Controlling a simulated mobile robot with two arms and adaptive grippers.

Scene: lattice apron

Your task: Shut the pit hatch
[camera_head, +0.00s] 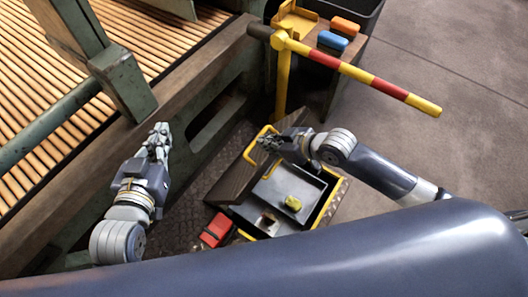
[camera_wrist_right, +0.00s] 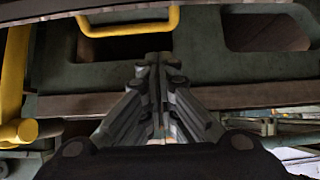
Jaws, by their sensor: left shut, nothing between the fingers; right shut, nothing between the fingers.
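The pit hatch lid (camera_head: 236,180) is a dark brown panel, tilted up and open along the left side of the pit. The pit (camera_head: 318,190) is a dark, yellow-edged recess in the floor. A yellow handle (camera_head: 251,150) shows by the lid's upper part; a yellow bar handle (camera_wrist_right: 130,29) also crosses the top of the right wrist view. My right gripper (camera_head: 266,143) is shut and empty beside the lid's upper part; whether it touches is unclear. Its fingers (camera_wrist_right: 153,60) show closed in the wrist view. My left gripper (camera_head: 161,130) is shut and empty, left of the lid.
A yellow-green item (camera_head: 293,203) lies in the pit. A red item (camera_head: 216,230) is on the floor at the lid's lower left. A yellow post (camera_head: 283,85) carries a red-and-yellow barrier arm (camera_head: 385,86). A slatted conveyor (camera_head: 40,75) is at left. The right floor is clear.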

